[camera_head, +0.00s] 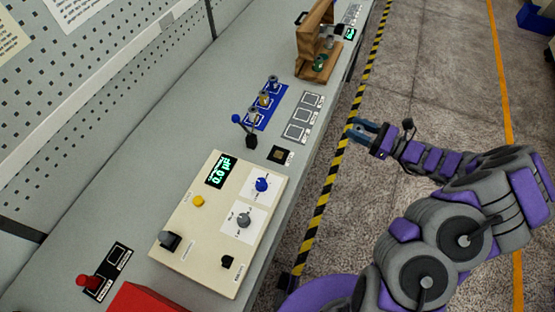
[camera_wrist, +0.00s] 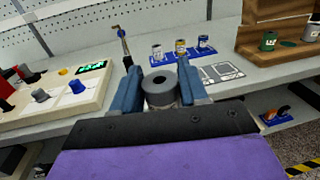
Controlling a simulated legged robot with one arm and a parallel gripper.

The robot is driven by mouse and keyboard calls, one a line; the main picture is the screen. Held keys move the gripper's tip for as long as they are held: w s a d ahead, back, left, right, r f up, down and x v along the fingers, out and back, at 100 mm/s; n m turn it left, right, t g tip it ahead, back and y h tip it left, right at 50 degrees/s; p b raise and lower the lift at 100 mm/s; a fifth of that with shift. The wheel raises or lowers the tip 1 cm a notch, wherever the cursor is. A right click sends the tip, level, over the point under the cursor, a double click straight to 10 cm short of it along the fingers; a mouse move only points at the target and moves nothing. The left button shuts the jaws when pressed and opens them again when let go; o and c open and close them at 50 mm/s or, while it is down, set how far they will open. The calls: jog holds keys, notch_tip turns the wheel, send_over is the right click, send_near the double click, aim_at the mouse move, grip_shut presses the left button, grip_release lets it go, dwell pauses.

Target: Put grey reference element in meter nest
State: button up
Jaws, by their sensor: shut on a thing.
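In the head view my gripper (camera_head: 362,128) is out past the bench's front edge, above the floor; the element is too small to make out there. The beige meter panel (camera_head: 190,225) has a lit display (camera_head: 221,170) reading about 0.0, and knobs. A small dark square pad (camera_head: 281,155) lies beside the panel; I cannot tell whether it is the nest.
A blue-tipped lever (camera_head: 237,119) stands on a black base near the panel. A wooden rack (camera_head: 305,50) stands farther along. A red box (camera_head: 150,300) is near. The floor aisle is free.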

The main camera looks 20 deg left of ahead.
jog(key=s+a+f+n+g, duration=0.4)
jog(key=s+a+f+g, duration=0.15)
jog(key=a, duration=0.25)
jog(key=b, duration=0.4)
send_over(279, 154)
jog(key=shift+s+f+g, duration=0.1)
jog(key=shift+f+g, duration=0.25)
jog(key=shift+f, duration=0.3)
jog(key=shift+f+b, duration=0.55)
jog(key=shift+f, duration=1.2)
jog(key=shift+r, duration=0.1)
jog(key=o, duration=0.8)
jog(key=shift+a, duration=0.1)
jog(key=shift+o, duration=1.3)
